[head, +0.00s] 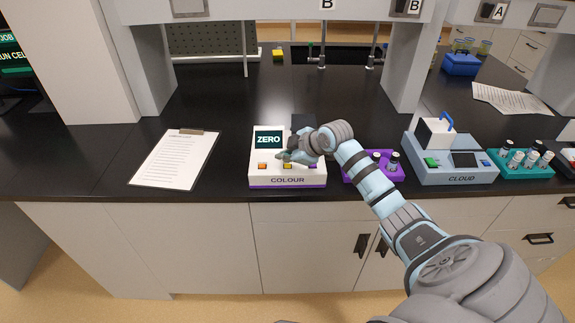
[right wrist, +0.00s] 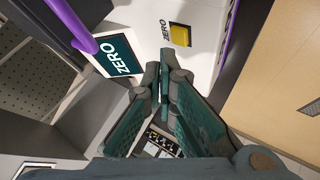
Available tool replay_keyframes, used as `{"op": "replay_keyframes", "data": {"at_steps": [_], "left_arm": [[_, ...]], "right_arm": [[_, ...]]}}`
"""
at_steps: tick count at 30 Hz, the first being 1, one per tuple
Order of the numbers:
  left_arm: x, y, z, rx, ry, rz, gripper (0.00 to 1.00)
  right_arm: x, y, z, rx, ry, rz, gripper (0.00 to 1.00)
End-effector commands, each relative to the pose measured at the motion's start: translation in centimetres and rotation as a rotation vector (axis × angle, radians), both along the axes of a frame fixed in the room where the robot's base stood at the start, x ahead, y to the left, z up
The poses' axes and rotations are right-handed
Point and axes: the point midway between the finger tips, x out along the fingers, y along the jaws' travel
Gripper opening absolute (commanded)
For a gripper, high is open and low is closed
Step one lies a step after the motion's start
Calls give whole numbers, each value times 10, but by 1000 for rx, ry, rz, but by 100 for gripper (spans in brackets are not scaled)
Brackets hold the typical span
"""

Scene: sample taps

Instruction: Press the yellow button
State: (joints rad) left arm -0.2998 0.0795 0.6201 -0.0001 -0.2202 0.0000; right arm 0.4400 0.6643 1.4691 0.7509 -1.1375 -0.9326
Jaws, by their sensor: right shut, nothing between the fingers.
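The white COLOUR instrument (head: 260,181) with a purple base stands on the black bench. Its dark screen (head: 268,139) reads ZERO and also shows in the right wrist view (right wrist: 119,54). The yellow button (head: 287,166) is on its front panel, partly covered by my right gripper in the head view. In the right wrist view the yellow button (right wrist: 180,35) shows clear beside a ZERO label, just beyond the fingertips. My right gripper (head: 284,156) is shut and empty, above the panel close to the button; I cannot tell whether it touches. My left gripper is out of view.
An orange button (head: 262,166) and a partly hidden purple button (head: 312,165) flank the yellow one. A purple vial rack (head: 357,174) and the blue CLOUD instrument (head: 462,179) stand to the right. A clipboard (head: 176,158) lies left. Bench behind is mostly clear.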

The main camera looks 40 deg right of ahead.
Motion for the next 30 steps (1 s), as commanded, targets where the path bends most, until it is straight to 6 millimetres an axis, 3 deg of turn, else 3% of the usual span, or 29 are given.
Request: {"op": "replay_keyframes", "data": {"at_steps": [30], "left_arm": [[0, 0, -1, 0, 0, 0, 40]], "right_arm": [[0, 0, -9, 0, 0, 0, 0]]}}
